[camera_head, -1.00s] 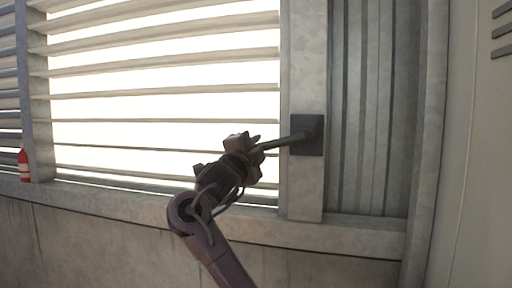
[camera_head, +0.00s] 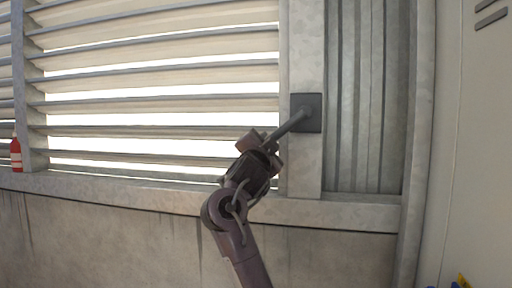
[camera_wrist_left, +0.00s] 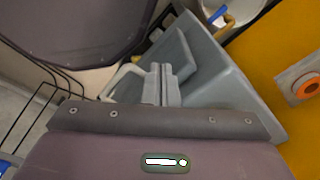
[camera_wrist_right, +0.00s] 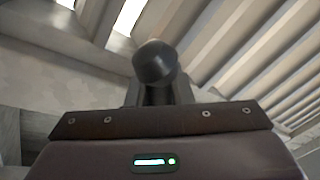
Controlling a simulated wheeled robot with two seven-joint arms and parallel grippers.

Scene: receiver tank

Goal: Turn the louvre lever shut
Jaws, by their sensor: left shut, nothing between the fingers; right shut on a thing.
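The dark louvre lever (camera_head: 290,125) juts from a dark square plate (camera_head: 312,108) on the post in the head view. It slants down to the left. My right gripper (camera_head: 270,143) is shut on its lower end. In the right wrist view the lever's round dark end (camera_wrist_right: 154,63) shows between the fingers. The louvre slats (camera_head: 150,90) are tilted and partly closed, with narrow bright gaps between them, wider in the lower rows. My left gripper (camera_wrist_left: 155,80) is shut and empty in the left wrist view, and is not seen in the head view.
A red extinguisher-like bottle (camera_head: 16,155) stands on the ledge at far left. A concrete sill (camera_head: 350,213) runs below the louvre. A pale cabinet (camera_head: 468,150) stands at the right. A grey bin (camera_wrist_left: 205,75) lies close by my left gripper, with a yellow panel (camera_wrist_left: 285,60) beyond.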

